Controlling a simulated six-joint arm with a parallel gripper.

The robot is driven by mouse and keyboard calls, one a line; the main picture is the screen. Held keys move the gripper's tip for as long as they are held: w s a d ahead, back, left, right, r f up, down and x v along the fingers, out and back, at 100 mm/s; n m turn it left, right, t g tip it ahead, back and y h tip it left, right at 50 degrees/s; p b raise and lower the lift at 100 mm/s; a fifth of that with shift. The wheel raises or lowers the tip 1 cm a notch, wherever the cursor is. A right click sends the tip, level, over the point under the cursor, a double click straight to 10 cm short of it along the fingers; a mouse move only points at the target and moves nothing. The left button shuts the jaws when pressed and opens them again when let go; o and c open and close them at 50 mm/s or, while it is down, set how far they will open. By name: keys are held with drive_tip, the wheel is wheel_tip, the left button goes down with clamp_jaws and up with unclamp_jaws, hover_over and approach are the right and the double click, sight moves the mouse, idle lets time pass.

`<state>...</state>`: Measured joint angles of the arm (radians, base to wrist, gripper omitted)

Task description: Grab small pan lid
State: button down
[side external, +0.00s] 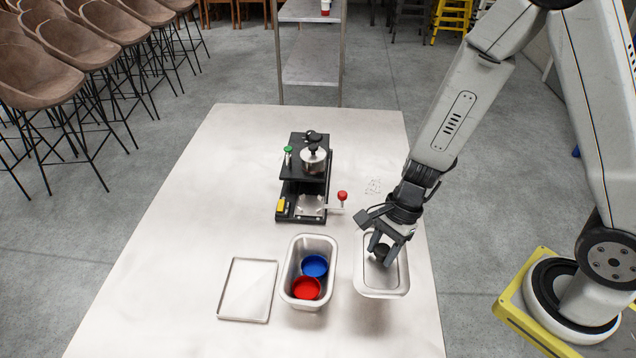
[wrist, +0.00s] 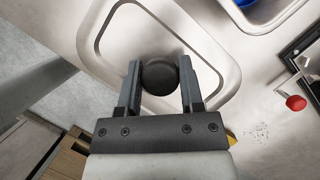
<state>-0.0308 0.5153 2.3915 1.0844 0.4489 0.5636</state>
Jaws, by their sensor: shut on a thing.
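My gripper (side external: 381,257) is over the right-hand metal pan lid (side external: 395,279), pointing down. Its fingers are shut on a round black knob (wrist: 159,77) at the middle of the lid. The lid is a silvery rounded rectangle with a recessed face, and it also shows in the wrist view (wrist: 128,30). The fingers stand on either side of the knob. The side view is partly blocked by my gripper, so whether the lid rests or is lifted cannot be told.
An open metal pan (side external: 290,271) holding a blue bowl (side external: 315,266) and a red bowl (side external: 306,288) stands left of the lid. A flat tray (side external: 247,316) lies further left. A black device (side external: 296,195) with a small lidded pot (side external: 313,163) and red-knobbed lever (side external: 342,196) stands behind.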

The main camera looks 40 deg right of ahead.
drive_tip(key=shift+r, duration=0.25)
idle(0.7)
